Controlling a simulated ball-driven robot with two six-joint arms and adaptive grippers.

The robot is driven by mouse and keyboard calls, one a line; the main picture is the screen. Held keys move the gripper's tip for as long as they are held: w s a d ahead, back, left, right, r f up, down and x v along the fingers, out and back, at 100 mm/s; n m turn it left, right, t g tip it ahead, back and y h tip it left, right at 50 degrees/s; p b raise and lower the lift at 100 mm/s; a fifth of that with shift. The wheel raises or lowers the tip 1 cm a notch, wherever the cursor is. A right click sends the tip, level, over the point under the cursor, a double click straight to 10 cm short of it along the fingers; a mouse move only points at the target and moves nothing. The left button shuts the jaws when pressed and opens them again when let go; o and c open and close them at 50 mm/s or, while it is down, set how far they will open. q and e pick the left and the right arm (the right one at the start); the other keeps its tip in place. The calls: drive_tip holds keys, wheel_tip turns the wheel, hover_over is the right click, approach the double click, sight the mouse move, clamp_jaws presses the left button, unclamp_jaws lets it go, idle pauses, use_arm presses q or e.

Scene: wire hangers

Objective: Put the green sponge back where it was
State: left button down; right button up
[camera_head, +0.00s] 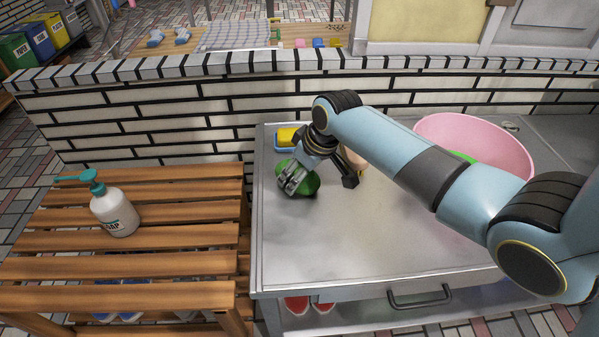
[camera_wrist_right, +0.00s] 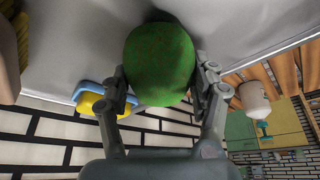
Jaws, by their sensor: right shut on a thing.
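The green sponge (camera_head: 308,184) is at the left part of the grey metal counter, near its back. My right gripper (camera_head: 292,179) is shut on it, with fingers on the sponge's sides. In the right wrist view the green sponge (camera_wrist_right: 160,62), with reddish specks, sits between the two fingertips of the right gripper (camera_wrist_right: 162,82). I cannot tell whether the sponge touches the counter. My left gripper is not in view.
A yellow sponge in a blue holder (camera_head: 287,137) stands just behind the green sponge. A pink basin (camera_head: 480,140) is at the right. A soap bottle (camera_head: 117,212) stands on the slatted wooden table (camera_head: 60,245). The counter's front (camera_head: 350,250) is clear.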

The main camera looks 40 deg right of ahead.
drive_tip(key=o, duration=1.1)
drive_tip(key=shift+f, duration=0.1)
drive_tip(key=p+v, duration=0.2)
drive_tip(key=v, duration=1)
drive_tip(key=shift+s, duration=0.1)
